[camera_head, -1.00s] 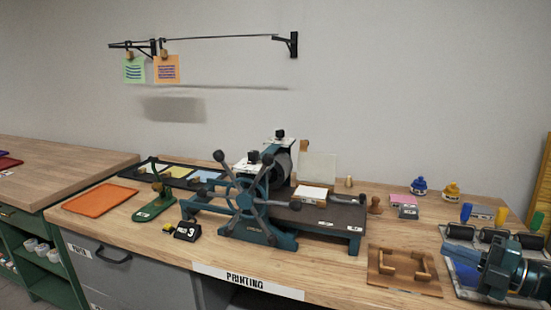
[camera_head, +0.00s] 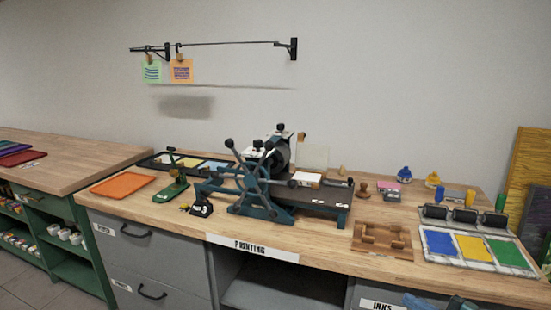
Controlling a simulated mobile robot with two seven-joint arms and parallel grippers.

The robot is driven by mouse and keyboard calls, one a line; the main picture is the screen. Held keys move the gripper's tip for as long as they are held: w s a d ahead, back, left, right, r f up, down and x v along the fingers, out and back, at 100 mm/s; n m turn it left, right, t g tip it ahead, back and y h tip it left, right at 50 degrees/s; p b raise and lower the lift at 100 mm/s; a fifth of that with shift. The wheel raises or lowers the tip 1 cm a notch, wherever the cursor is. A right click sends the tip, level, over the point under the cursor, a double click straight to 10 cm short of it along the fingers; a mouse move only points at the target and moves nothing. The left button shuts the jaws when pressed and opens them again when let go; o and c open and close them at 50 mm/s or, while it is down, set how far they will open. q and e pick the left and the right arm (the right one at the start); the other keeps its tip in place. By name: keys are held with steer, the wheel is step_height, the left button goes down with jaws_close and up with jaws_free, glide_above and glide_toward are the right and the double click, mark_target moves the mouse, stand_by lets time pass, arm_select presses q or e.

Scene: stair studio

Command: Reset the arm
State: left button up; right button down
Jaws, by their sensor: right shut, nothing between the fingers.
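Only a small part of my right gripper (camera_head: 440,303) shows, at the bottom edge right of centre, in front of the workbench's drawer fronts. It is shut and empty, and most of it is cut off by the frame. My left gripper is not in view. The printing press (camera_head: 262,190) with its spoked wheel stands on the wooden workbench (camera_head: 330,248). The ink tray (camera_head: 437,243), with blue, yellow and green pads and rollers behind it, lies at the bench's right end, clear of the gripper.
A wooden holder (camera_head: 382,240) lies left of the ink tray. An orange tray (camera_head: 123,185) and a green stapler-like tool (camera_head: 172,189) sit on the left part. Two cards hang from a wall rail (camera_head: 225,44). Bare bench top lies along the front edge.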

steer(key=s+a+f+m+g+h+p, duration=0.2)
steer(key=s+a+f+m, duration=0.3)
steer(key=s+a+m, duration=0.3)
steer(key=s+a+f+m+g+h+p, duration=0.1)
steer(key=s+a+f+m+h+p, duration=0.2)
steer(key=s+a+f+m+h, duration=0.2)
steer(key=s+a+m, duration=0.3)
steer(key=s+a, duration=0.2)
steer(key=s, duration=0.1)
steer(key=shift+s+m+g, duration=0.2)
steer(key=shift+m+g, duration=0.2)
